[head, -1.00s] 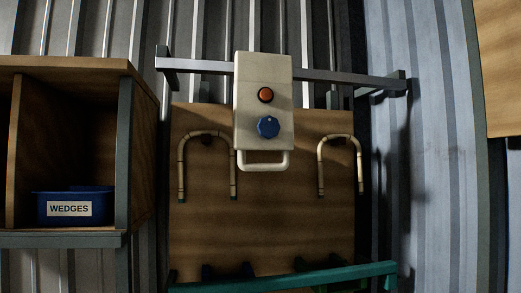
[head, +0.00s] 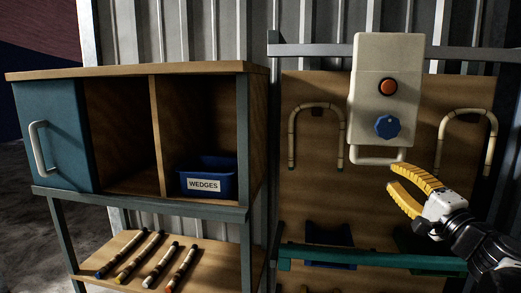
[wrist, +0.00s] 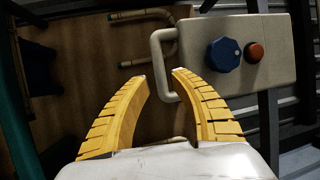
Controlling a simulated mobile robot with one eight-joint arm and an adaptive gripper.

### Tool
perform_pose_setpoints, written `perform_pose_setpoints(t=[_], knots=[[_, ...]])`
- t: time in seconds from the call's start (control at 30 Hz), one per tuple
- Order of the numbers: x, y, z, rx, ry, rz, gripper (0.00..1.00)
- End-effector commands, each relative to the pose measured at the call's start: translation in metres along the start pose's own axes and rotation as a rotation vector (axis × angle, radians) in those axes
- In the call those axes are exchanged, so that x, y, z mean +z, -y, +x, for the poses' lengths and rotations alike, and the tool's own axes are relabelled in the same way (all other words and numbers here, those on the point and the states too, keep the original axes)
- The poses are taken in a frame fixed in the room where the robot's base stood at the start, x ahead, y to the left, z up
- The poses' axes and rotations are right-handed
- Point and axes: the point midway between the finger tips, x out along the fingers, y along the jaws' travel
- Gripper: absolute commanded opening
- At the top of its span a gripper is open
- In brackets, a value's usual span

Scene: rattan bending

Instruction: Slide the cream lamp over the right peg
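The cream lamp (head: 367,62) is a box with an orange button, a blue knob and a handle loop (head: 376,161) at its bottom. It hangs on a grey rail (head: 310,50) between two bent canes. In the wrist view the lamp (wrist: 288,55) is at upper right, its handle (wrist: 155,45) just beyond my fingertips. My gripper (head: 390,182) is open and empty, with yellow fingers, just below and right of the handle. A right bent cane (head: 470,112) arches right of the lamp; I cannot clearly make out the right peg there.
A left bent cane (head: 316,106) hangs on the wooden board (head: 310,190). A teal bar (head: 340,256) crosses below. At left stands a shelf (head: 140,72) with a blue wedges bin (head: 212,165) and several canes beneath. The rail right of the lamp looks clear.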

Motion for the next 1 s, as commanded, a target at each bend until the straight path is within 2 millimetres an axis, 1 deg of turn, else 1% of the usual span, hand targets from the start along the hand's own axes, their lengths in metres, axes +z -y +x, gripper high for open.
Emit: perform_pose_setpoints(t=[0.03, 0.2, 0.3, 0.4, 0.57, 0.8, 0.83, 0.87, 0.9, 0.93, 1.0], knots=[[0.001, 0.001, 0.011, 0.0, 0.004, 0.001, 0.28], [0.001, 0.001, 0.046, 0.0, 0.004, 0.001, 0.28], [0.001, 0.001, 0.063, 0.001, 0.004, 0.001, 0.28], [0.002, 0.001, 0.075, 0.001, 0.004, 0.0, 0.28], [0.001, 0.0, 0.084, 0.001, 0.002, 0.0, 0.28], [0.001, 0.0, 0.084, 0.001, 0.002, 0.0, 0.28], [0.001, 0.0, 0.084, 0.001, 0.002, 0.0, 0.25], [0.001, 0.0, 0.084, 0.001, 0.002, 0.0, 0.15], [0.001, 0.0, 0.084, 0.001, 0.002, 0.0, 0.03], [0.001, 0.0, 0.084, 0.001, 0.002, 0.0, 0.0], [0.001, 0.0, 0.084, 0.001, 0.002, 0.0, 0.0]])
